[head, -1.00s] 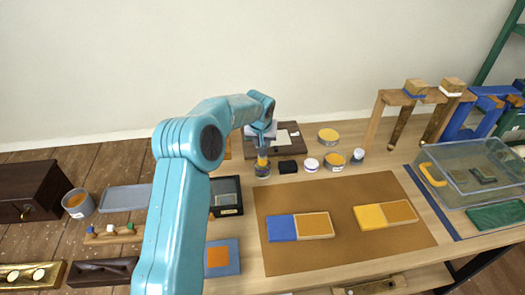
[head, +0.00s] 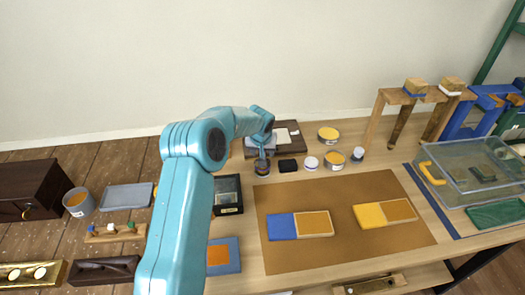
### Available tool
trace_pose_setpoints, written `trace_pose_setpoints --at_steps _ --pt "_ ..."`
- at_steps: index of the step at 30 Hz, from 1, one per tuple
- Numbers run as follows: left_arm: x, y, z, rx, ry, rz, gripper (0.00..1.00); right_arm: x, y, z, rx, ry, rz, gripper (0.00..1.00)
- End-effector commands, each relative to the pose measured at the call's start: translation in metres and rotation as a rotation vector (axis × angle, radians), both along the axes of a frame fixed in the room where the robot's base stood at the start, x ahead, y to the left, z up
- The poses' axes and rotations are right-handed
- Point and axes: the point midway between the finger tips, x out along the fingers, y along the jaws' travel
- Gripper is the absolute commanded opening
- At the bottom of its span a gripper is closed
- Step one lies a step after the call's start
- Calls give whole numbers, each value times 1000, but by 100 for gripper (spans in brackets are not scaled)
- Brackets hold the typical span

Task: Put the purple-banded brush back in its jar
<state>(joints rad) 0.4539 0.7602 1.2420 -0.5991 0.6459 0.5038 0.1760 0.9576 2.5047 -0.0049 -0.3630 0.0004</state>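My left arm rises from the lower left and bends over the table, and its gripper (head: 262,146) points down at a small jar (head: 262,169). The jar stands near the back of the table, left of a small black block. The gripper is directly above the jar's mouth, close to its rim. Its fingers are small and partly hidden by my wrist, so I cannot tell whether they are open or shut. I cannot make out the purple-banded brush or its band clearly. My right gripper is not in view.
A black block (head: 288,166), small pots and yellow tins (head: 335,159) stand right of the jar. A dark board (head: 291,136) lies behind it. A brown mat (head: 350,245) holds two panels. A wooden rack (head: 380,105) with brushes and a clear bin (head: 475,172) stand right.

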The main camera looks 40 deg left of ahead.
Motion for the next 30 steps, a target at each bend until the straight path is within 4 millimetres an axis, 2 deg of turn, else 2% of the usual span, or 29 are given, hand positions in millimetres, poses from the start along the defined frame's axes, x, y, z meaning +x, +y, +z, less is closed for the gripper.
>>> trace_pose_setpoints --at_steps 6,8,21,25,30 --pt "0 0 5 0 0 0 55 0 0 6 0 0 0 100" --pt "-1 -1 9 0 -2 0 55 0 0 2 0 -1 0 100" --pt "-31 -23 95 1 -3 0 55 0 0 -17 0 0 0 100" --pt "-36 -27 108 0 -1 1 55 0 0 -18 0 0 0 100" --pt "-38 -28 114 -1 1 0 55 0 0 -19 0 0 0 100"
